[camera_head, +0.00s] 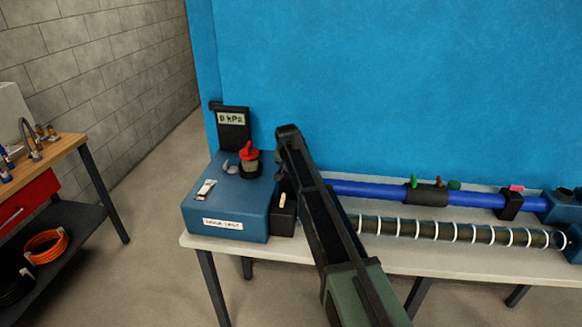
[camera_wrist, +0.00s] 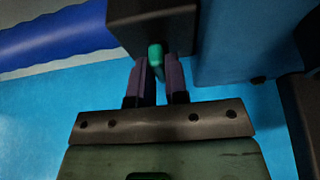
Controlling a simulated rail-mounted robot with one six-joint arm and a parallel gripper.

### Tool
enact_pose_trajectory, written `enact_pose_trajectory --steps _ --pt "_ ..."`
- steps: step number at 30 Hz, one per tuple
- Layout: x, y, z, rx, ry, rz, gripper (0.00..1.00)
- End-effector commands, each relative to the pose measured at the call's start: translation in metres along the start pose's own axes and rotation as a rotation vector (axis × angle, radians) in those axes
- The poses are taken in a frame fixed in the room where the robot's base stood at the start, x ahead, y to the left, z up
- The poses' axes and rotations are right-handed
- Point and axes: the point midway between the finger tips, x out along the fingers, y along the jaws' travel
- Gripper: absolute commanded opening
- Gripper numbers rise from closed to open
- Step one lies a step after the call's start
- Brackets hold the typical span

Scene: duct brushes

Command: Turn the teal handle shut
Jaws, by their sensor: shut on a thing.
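The teal handle (camera_wrist: 155,62) shows in the wrist view as a small rounded tab on a dark block (camera_wrist: 150,25). My gripper (camera_wrist: 161,72) has its two purple-grey fingers on either side of the handle and is shut on it. Only the handle's end and front show between the fingers. In the head view my arm crosses in front of this spot, so the handle and fingertips are hidden there.
The blue box (camera_head: 228,196) carries a red knob (camera_head: 248,150) and a display (camera_head: 232,119) reading 0 kPa. A blue pipe (camera_head: 375,190) runs right, with small coloured knobs on a black sleeve. A striped hose (camera_head: 430,230) lies along the table's front. A blue panel stands behind.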

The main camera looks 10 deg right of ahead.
Motion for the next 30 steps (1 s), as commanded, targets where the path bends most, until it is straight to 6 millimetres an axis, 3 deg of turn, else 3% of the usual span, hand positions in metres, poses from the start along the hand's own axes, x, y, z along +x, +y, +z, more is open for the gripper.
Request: enact_pose_trajectory --steps 9,10,14,23,26,30 --pt "0.000 0.000 0.001 0.003 -0.003 0.000 0.00" --pt "0.000 0.000 0.001 0.003 -0.003 0.000 0.19" --pt "0.000 0.000 0.001 0.002 -0.002 0.000 0.39" --pt "-0.002 0.000 0.000 0.001 -0.001 0.000 0.39" --pt "-0.013 0.000 -0.001 0.001 -0.001 0.000 0.39" --pt "-0.044 0.000 -0.003 0.001 -0.001 0.000 0.39"
